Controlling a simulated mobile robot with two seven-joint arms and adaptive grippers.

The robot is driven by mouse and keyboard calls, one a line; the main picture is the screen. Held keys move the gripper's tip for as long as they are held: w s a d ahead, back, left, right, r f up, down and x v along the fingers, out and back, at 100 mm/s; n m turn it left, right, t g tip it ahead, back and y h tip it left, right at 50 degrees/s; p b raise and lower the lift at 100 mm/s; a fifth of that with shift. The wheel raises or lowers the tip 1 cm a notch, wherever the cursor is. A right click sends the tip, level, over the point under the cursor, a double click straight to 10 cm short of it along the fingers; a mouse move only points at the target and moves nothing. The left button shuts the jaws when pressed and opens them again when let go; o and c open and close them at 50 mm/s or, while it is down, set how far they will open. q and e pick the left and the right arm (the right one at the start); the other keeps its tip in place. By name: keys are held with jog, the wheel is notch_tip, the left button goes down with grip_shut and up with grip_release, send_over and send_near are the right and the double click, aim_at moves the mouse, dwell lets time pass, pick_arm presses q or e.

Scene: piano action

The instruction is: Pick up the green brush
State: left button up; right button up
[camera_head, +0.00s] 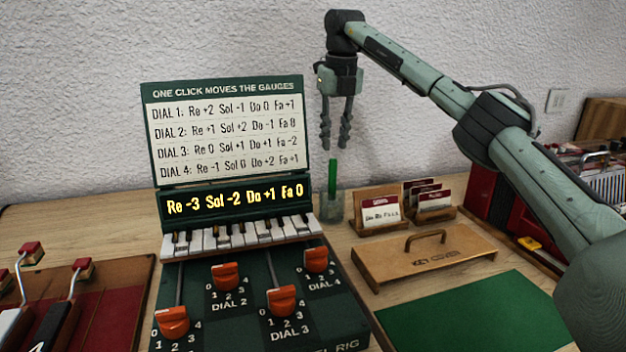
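The green brush (332,176) shows as an upright green stick. Its lower end stands in a clear glass (333,208) on the wooden table, behind the key cover and right of the dial rig. My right gripper (337,146) hangs pointing down just above the top of the brush. Its two fingers are apart with wall showing between them, and nothing is held. The brush's lower part is blurred by the glass. My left gripper is not in the picture.
The dial rig (248,262) with its text panel (228,135) stands left of the glass. Card holders (377,222) sit close on its right. The wooden key cover (424,258) and a green mat (470,315) lie in front. A red case (503,203) stands at the right.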

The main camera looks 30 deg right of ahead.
aim_at(333, 159)
jog(key=f, duration=0.4)
jog(key=w+f, duration=0.1)
jog(key=f, duration=0.1)
jog(key=shift+d, duration=0.2)
jog(key=shift+f, duration=0.4)
jog(key=f, duration=0.4)
jog(key=shift+w+d+f+p, duration=0.1)
jog(key=shift+w+f+p, duration=0.2)
jog(key=shift+p, duration=0.1)
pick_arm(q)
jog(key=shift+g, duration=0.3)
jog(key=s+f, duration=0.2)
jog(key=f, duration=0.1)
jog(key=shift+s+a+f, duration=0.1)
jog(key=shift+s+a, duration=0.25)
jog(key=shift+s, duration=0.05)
pick_arm(e)
jog(key=shift+c, duration=0.3)
jog(key=shift+f, duration=0.15)
grip_shut()
